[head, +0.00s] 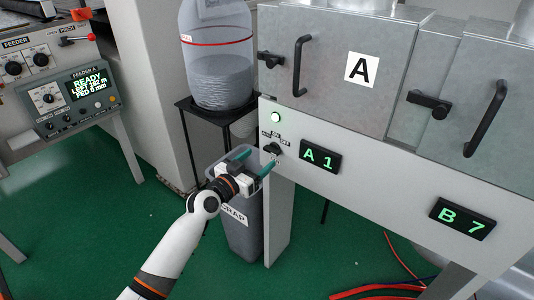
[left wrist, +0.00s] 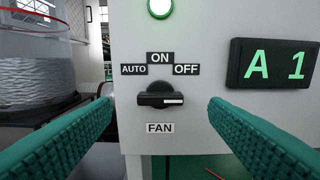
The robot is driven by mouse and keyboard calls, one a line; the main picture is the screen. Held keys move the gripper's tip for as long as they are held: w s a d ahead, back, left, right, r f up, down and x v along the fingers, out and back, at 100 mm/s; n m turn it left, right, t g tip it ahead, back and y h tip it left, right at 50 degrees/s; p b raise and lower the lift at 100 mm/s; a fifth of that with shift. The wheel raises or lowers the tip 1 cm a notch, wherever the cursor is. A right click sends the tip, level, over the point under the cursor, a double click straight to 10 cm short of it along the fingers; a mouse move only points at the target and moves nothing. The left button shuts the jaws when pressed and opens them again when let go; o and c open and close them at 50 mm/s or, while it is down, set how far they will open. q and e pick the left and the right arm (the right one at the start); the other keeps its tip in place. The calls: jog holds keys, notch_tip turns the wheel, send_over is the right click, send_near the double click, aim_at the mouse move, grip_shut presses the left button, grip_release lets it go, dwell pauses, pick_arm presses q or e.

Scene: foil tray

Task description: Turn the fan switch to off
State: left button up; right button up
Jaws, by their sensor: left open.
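The fan switch (head: 272,149) is a black rotary knob on the pale panel below box A. In the left wrist view the knob (left wrist: 155,98) sits above a FAN label, with AUTO at upper left, ON above and OFF at upper right. Its bar lies horizontal, with the white mark at the right end, on the OFF side. My left gripper (head: 254,161) is open and empty, its teal fingers pointing at the panel. In the wrist view the fingers lie on either side of the knob, apart from it. My right gripper is not in view.
A green lamp (left wrist: 160,7) glows above the switch. The A 1 display (head: 320,157) is to its right. A grey scrap bin (head: 241,235) stands below my gripper. A clear container (head: 217,60) on a black stand is to the left of the panel.

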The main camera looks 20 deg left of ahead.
aim_at(270, 151)
pick_arm(q)
jog(key=x, duration=0.4)
jog(key=shift+w+d, duration=0.1)
jog(key=shift+w, duration=0.25)
jog(key=c, duration=0.9)
jog(key=shift+c, duration=0.5)
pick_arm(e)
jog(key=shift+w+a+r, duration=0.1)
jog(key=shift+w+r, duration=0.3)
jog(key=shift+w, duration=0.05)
